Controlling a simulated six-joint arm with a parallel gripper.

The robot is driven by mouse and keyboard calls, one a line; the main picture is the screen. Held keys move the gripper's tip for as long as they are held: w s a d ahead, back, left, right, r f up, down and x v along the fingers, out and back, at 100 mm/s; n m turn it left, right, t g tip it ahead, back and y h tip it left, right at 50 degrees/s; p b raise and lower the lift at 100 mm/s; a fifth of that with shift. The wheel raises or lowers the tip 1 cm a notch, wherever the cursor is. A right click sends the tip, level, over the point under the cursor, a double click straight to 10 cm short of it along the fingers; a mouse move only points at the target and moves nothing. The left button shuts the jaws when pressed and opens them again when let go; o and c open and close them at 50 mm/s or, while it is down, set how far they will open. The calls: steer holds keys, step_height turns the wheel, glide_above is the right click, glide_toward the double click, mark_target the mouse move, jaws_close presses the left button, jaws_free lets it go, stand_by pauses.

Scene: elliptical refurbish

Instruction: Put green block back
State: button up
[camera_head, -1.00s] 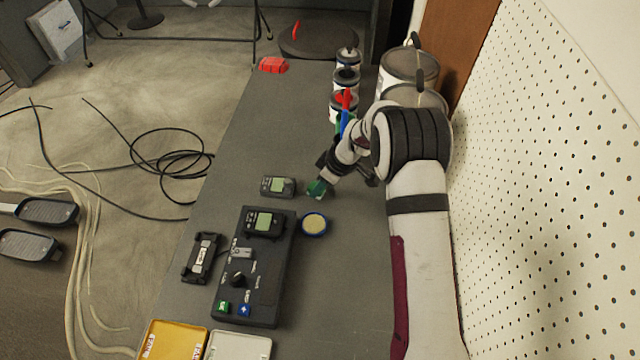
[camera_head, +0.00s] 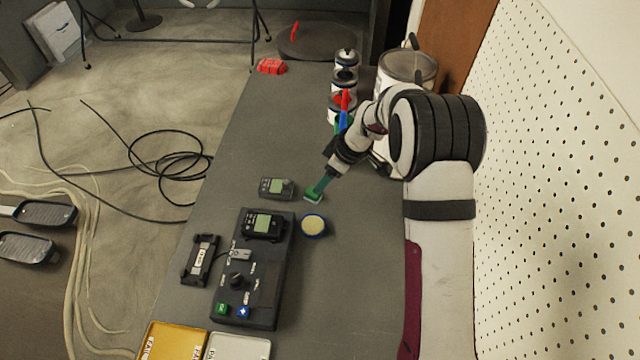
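The green block (camera_head: 314,195) is a small green piece with a longer teal part that runs up to my gripper (camera_head: 330,174). It is right of the grey handheld meter (camera_head: 276,188) and above the round blue-rimmed dish (camera_head: 313,226) in the picture. My gripper points down and left and appears shut on the green piece. The fingertips are small and hard to make out. I cannot tell whether the block's lower end touches the table.
A black control box (camera_head: 262,288) with green and blue squares stands on the grey table (camera_head: 340,290). A black bracket (camera_head: 201,260) is left of it. Yellow (camera_head: 172,342) and white (camera_head: 238,346) trays are in front. Cans (camera_head: 345,78) stand behind, near the pegboard (camera_head: 570,190).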

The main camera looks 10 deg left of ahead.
steer(key=s+d+r+m, duration=0.2)
steer(key=s+r, duration=0.3)
steer(key=r, duration=0.2)
steer(key=s+d+r+m, duration=0.3)
steer(key=s+r, duration=0.1)
steer(key=r, duration=0.2)
steer(key=s+d+r+m+g+h, duration=0.1)
steer(key=s+d+m, duration=0.2)
steer(key=s+m, duration=0.4)
steer(key=s+d+r+m+g+h, duration=0.1)
steer(key=s+d+m, duration=0.2)
steer(key=s, duration=1.6)
steer(key=m, duration=0.4)
steer(key=shift+s+r, duration=0.25)
